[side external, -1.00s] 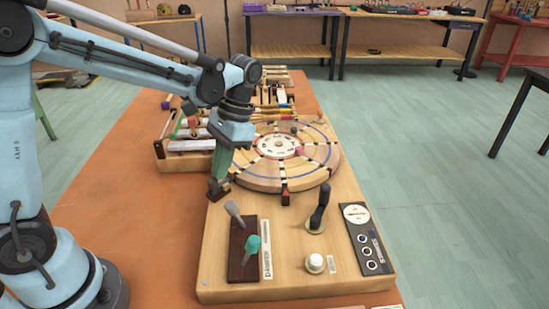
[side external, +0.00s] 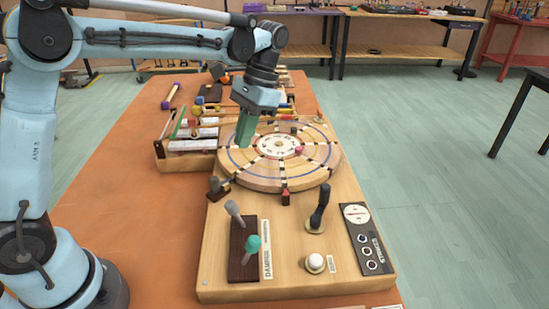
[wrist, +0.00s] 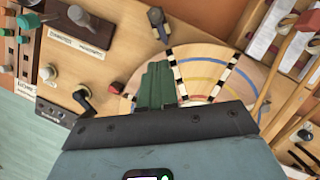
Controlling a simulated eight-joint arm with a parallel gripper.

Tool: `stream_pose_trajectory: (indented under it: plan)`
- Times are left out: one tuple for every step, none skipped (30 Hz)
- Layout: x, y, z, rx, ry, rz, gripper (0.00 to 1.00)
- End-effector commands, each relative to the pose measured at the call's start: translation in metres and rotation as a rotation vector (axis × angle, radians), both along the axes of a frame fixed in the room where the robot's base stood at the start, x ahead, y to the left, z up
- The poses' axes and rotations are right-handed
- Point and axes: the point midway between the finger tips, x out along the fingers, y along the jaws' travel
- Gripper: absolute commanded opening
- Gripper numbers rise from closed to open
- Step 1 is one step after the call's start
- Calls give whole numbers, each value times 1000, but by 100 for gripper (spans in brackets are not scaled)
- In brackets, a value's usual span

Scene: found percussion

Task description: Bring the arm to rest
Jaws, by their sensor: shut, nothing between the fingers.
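My gripper (side external: 244,130) is shut and empty, with green fingers pointing down. In the side view it hangs above the left part of the round wooden disc (side external: 262,184). In the wrist view its green fingers (wrist: 157,80) lie together over the disc (wrist: 200,55), whose near part is hidden by my gripper body. The disc has dark-and-light striped spokes and a pale centre plate (side external: 279,146). My upper arm is nearly level in the side view.
The wooden board (side external: 290,282) carries a grey-knobbed lever (side external: 234,210), a teal-knobbed lever (side external: 252,244), a black lever (side external: 320,203), a white button (side external: 315,262) and a dark dial panel (side external: 368,250). Metal bars (side external: 192,146) lie left of the disc. The orange table (side external: 110,200) is clear at left.

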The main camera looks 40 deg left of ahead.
Motion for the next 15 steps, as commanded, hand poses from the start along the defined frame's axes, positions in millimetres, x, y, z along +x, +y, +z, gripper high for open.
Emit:
stream_pose_trajectory:
  plan:
    - [4, -1, 8, 0, 0, 0, 0]
    - [5, -1, 12, 0, 0, 0, 0]
    - [7, -2, 17, 0, 0, 0, 0]
    - [8, -2, 21, 0, 0, 0, 0]
    - [10, -2, 24, 0, 0, 0, 0]
    - [12, -2, 28, 0, 0, 0, 0]
    - [12, -3, 30, 0, 0, 0, 0]
    - [13, -3, 33, 0, 0, 0, 0]
    - [14, -3, 35, 0, 0, 0, 0]
    - [15, -3, 37, 0, 0, 0, 0]
    - [15, -3, 38, 0, 0, 0, 0]
    - [15, -3, 40, 0, -2, 0, 0]
    - [15, -3, 41, -1, -4, 0, 0]
    - [15, -3, 42, -1, -9, 1, 0]
    - [13, -3, 43, -2, -20, 3, 0]
